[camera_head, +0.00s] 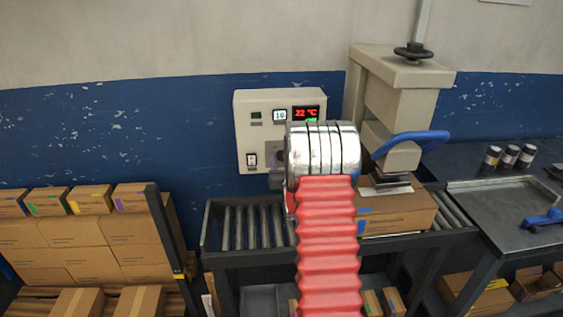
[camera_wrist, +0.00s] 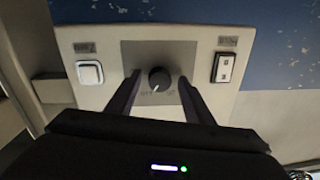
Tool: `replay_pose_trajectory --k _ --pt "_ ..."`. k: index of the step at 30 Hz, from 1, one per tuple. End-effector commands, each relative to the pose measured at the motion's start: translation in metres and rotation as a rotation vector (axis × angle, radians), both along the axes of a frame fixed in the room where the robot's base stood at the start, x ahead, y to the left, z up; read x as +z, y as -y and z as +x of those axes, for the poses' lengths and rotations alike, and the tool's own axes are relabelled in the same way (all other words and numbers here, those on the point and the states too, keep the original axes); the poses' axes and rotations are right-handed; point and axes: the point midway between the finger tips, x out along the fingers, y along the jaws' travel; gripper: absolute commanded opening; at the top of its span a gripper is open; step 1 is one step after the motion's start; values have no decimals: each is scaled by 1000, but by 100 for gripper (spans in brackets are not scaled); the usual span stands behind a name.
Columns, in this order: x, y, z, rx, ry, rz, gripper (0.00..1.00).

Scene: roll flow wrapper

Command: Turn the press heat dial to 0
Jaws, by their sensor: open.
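The black press heat dial (camera_wrist: 159,79) sits on a grey plate (camera_wrist: 132,54) in the wrist view. Its white pointer mark points down and slightly left in that picture, towards small lettering that is hard to read. My gripper (camera_wrist: 160,86) is open, with one dark finger on each side of the dial and a gap showing on both sides. How far the fingertips reach over the dial cannot be told. In the head view the control box (camera_head: 243,122) is on the blue wall, and my arm's wrist hides the dial.
A rocker switch (camera_wrist: 224,67) and a white button (camera_wrist: 89,73) flank the dial. The box has a red temperature display (camera_head: 306,114). The press (camera_head: 395,100) with its blue lever (camera_head: 420,138) stands close right, above a carton (camera_head: 395,212) on the roller conveyor (camera_head: 250,226).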

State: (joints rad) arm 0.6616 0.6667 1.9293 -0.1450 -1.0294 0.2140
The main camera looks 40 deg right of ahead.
Motion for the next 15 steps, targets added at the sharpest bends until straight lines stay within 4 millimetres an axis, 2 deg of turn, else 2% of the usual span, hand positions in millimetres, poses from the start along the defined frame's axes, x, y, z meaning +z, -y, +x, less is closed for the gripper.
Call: replay_pose_trajectory --k 8,15 --pt "0 0 1 0 0 0 47" --pt "0 0 1 1 0 0 30"
